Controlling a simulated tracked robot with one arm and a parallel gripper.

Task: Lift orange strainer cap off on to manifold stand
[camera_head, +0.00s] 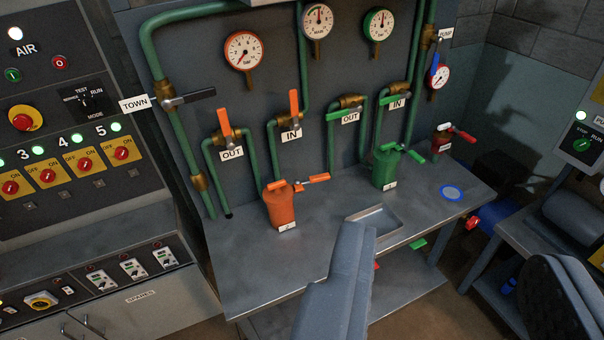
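The orange strainer (281,210) stands upright on the grey manifold stand (285,260), left of the middle of the view. Its orange cap (279,185) sits on top of the body, with a bar-like handle. An orange lever (313,179) sticks out to the right beside it. My gripper (356,236) shows as a long grey-blue shape rising from the bottom edge, in front of the stand. In the picture it is right of and below the strainer, apart from it. Its fingers cannot be told apart, and I see nothing held.
A shallow metal tray (374,221) lies on the stand, partly behind my gripper. A green strainer (385,168) and a blue ring (452,192) are further right. Pipes with valves and gauges rise behind. A control cabinet (85,130) stands left. The stand's front left is clear.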

